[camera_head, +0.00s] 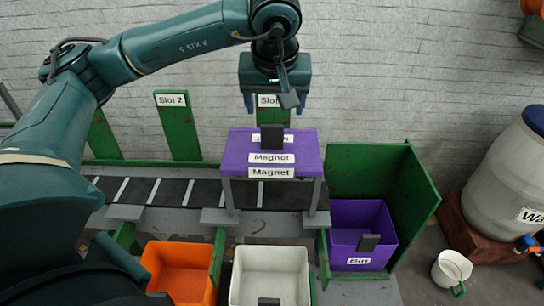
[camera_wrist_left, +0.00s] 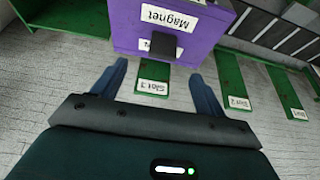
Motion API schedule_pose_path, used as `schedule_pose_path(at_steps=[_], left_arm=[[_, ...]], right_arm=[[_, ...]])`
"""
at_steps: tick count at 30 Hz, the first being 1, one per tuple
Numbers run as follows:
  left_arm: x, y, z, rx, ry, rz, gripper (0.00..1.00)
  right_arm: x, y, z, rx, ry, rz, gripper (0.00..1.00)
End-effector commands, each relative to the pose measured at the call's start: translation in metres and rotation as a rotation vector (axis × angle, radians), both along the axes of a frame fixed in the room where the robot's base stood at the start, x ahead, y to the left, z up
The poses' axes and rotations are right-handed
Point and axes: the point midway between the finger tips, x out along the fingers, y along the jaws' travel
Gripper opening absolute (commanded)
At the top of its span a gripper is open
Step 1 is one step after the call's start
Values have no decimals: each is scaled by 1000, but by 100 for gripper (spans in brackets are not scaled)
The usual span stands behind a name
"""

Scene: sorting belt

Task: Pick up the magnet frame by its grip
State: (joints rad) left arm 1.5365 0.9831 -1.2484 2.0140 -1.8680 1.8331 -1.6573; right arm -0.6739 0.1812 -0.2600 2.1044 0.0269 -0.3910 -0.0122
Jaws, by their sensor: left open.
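The magnet frame (camera_head: 232,158) is a purple box-like top with "Magnet" labels on grey legs, standing over the belt in the head view. Its grip (camera_head: 272,138) is a dark upright block on top. My left gripper (camera_head: 275,106) is open and empty, pointing down above and apparently behind the grip. In the left wrist view the purple frame (camera_wrist_left: 204,28) and the dark grip (camera_wrist_left: 166,45) lie beyond the fingertips of my left gripper (camera_wrist_left: 160,78), with nothing between the fingers. My right gripper is not in view.
The dark belt (camera_head: 140,190) runs under the frame. Green slot panels (camera_head: 178,128) stand behind it. An orange bin (camera_head: 182,270), a white bin (camera_head: 270,265) and a purple bin (camera_head: 346,215) are in front and to the right. A barrel (camera_head: 505,170) and white bucket (camera_head: 447,272) stand far right.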

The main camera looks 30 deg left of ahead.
Motion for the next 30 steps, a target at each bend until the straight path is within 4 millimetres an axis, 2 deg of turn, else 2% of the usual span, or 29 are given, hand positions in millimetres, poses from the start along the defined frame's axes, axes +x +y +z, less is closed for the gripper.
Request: schedule_pose_path(at_steps=[9,17,25,30], left_arm=[[18,12,-53,1,3,1,73],[25,18,-71,0,2,0,73],[37,31,-105,-2,3,0,73],[40,33,-114,-2,1,1,73]], right_arm=[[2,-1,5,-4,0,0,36],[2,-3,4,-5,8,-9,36],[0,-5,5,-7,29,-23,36],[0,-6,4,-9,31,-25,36]])
